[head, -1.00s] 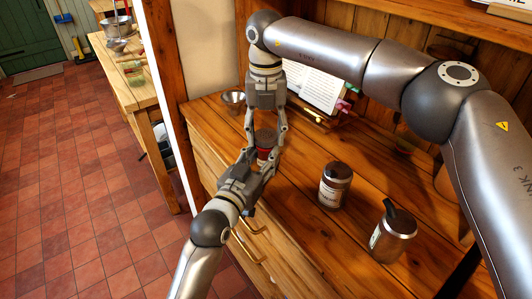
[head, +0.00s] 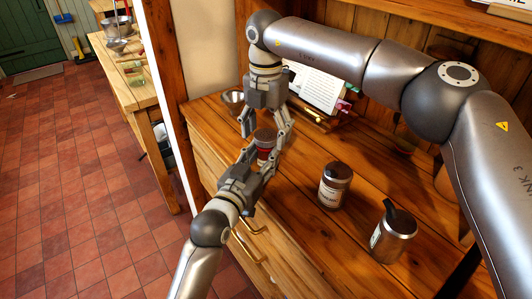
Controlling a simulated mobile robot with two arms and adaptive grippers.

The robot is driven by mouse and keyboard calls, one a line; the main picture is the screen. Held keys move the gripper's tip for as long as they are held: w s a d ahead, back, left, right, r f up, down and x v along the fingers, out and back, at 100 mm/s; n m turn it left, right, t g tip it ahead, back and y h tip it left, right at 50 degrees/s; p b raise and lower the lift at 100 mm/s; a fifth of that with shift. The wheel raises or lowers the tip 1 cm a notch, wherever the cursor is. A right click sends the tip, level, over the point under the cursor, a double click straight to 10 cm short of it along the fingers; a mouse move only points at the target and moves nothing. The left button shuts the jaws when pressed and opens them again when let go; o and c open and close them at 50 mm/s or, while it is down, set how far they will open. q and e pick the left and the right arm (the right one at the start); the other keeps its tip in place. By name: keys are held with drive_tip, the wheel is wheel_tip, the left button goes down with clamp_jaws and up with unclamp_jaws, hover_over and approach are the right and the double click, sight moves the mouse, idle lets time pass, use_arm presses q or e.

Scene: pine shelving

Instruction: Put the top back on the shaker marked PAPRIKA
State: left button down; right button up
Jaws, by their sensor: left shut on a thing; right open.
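A small shaker with red on its side (head: 265,153) is held upright above the edge of the wooden counter; its marking cannot be read here. My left gripper (head: 258,160) is shut on its body from below and the left. A dark brown top (head: 265,134) sits on the shaker's upper end; whether it is fully seated I cannot tell. My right gripper (head: 264,132) points down from above, open, with its fingers on either side of the top and apart from it.
The counter's front edge lies under the grippers.

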drive_tip(key=shift+r, duration=2.25)
drive_tip(key=shift+c, duration=0.2)
drive_tip(key=n, duration=0.3)
drive_tip(key=shift+r+n, duration=0.4)
drive_tip(key=n, duration=0.2)
drive_tip(key=r+n, duration=0.1)
drive_tip(key=n, duration=0.5)
drive_tip(key=shift+r+n, duration=0.4)
drive_tip(key=n, duration=0.2)
drive_tip(key=r+n, duration=0.1)
drive_tip(key=n, duration=0.1)
drive_tip(key=shift+n, duration=0.4)
drive_tip(key=shift+f, duration=0.1)
drive_tip(key=shift+f, duration=4)
